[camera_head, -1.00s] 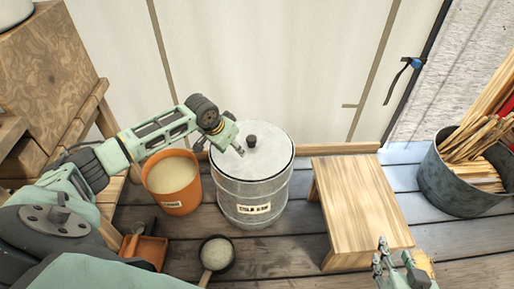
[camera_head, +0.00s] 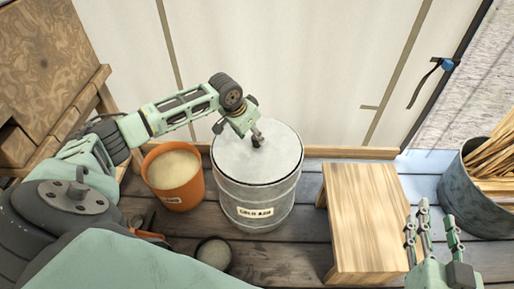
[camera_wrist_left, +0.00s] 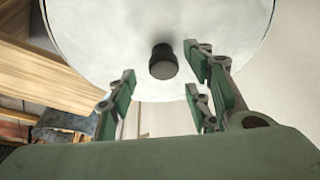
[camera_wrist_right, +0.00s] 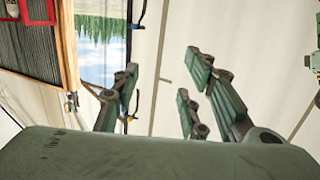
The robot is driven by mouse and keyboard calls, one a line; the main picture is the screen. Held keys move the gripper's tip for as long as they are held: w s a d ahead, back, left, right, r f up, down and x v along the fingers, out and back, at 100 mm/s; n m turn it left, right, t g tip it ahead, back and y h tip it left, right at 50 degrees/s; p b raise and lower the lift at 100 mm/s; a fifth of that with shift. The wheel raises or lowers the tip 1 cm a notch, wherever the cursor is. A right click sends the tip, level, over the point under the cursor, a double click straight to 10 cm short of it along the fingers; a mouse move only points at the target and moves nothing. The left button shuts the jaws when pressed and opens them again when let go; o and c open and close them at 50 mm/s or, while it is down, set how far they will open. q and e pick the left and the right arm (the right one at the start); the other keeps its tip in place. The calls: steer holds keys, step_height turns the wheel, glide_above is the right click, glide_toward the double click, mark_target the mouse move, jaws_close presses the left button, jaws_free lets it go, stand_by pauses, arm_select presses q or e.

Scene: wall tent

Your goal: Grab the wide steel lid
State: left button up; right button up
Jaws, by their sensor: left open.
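The wide steel lid (camera_head: 285,155) lies flat on top of a round metal bin (camera_head: 262,197) labelled as cold ash. My left gripper (camera_head: 257,137) is over the lid's middle, at its dark knob, and partly hides it in the head view. In the left wrist view, the lid (camera_wrist_left: 100,40) fills the top, and the knob (camera_wrist_left: 163,62) shows just past the open fingertips (camera_wrist_left: 163,80), between them. Whether the fingers touch the knob is not clear. My right gripper (camera_head: 432,222) is open and empty at the lower right, beside the wooden stool.
An orange bucket (camera_head: 177,200) stands left of the bin and a wooden stool (camera_head: 365,215) right of it. A metal tub (camera_head: 472,195) of wood sticks is at the far right. A small pan (camera_head: 213,253) lies in front. Tent wall rises behind.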

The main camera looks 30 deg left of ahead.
mark_target(257, 143)
arm_select(q)
steer(key=b+x, duration=0.2)
steer(key=x, duration=0.2)
steer(key=shift+f, duration=0.15)
steer(key=shift+w, duration=0.1)
steer(key=shift+d, duration=0.1)
jaws_close()
arm_select(e)
step_height(257, 143, up, 11)
steer(key=s+a+t+y, duration=0.1)
steer(key=t+y, duration=0.1)
steer(key=t, duration=0.4)
steer(key=shift+s+a, duration=0.1)
arm_select(q)
steer(key=shift+w, duration=0.1)
